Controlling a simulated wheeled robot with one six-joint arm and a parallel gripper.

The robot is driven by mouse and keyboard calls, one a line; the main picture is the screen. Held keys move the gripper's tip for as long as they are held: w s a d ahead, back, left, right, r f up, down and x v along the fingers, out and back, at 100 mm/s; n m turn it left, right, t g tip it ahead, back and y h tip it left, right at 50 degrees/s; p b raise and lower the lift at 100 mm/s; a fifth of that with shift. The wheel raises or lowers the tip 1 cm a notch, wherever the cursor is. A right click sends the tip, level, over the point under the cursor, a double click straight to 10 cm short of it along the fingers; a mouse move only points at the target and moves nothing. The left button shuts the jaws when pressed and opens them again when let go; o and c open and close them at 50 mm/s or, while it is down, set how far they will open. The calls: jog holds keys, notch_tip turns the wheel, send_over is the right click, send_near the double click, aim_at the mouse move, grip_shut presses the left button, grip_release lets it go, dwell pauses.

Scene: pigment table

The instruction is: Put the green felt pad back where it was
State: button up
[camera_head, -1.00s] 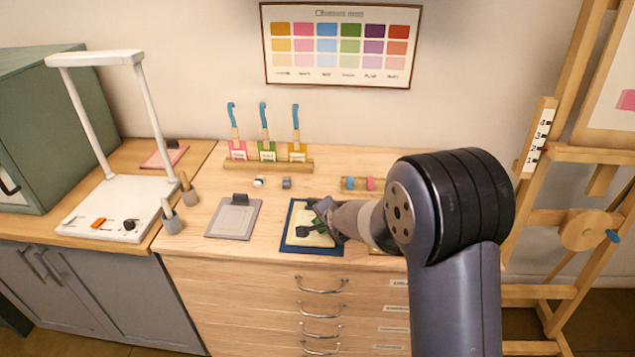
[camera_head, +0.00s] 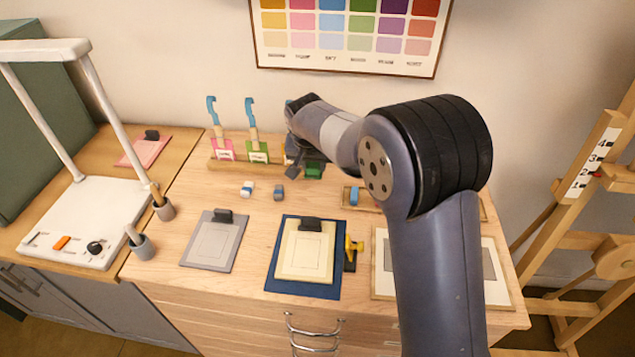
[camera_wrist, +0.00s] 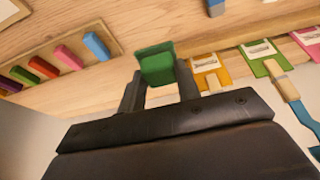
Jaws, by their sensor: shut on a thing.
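The green felt pad (camera_wrist: 156,64) is a small green block in the wrist view, between the tips of my gripper (camera_wrist: 158,82). My gripper is shut on it. In the head view the pad (camera_head: 314,171) shows just under my gripper (camera_head: 303,165), near the right end of the wooden rack (camera_head: 228,164). I cannot tell whether the pad touches the tabletop. My gripper covers the right part of the rack in the head view. In the wrist view the orange (camera_wrist: 212,73) and green (camera_wrist: 265,62) holders stand right of the pad.
A cream board (camera_head: 305,256) lies on a blue mat (camera_head: 312,290), with a yellow-and-dark item (camera_head: 352,250) beside it. A grey board (camera_head: 212,240) lies left. A tray of coloured sticks (camera_wrist: 100,28) is left of the pad in the wrist view. Two small blocks (camera_head: 279,192) (camera_head: 247,189) lie before the rack.

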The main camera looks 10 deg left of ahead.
notch_tip(320, 180, down, 10)
jog(key=shift+r+p, duration=0.2)
jog(key=shift+p, duration=0.7)
jog(key=shift+f, duration=0.1)
jog(key=o, duration=1.1)
jog(key=b+v, duration=0.2)
jog(key=v, duration=1)
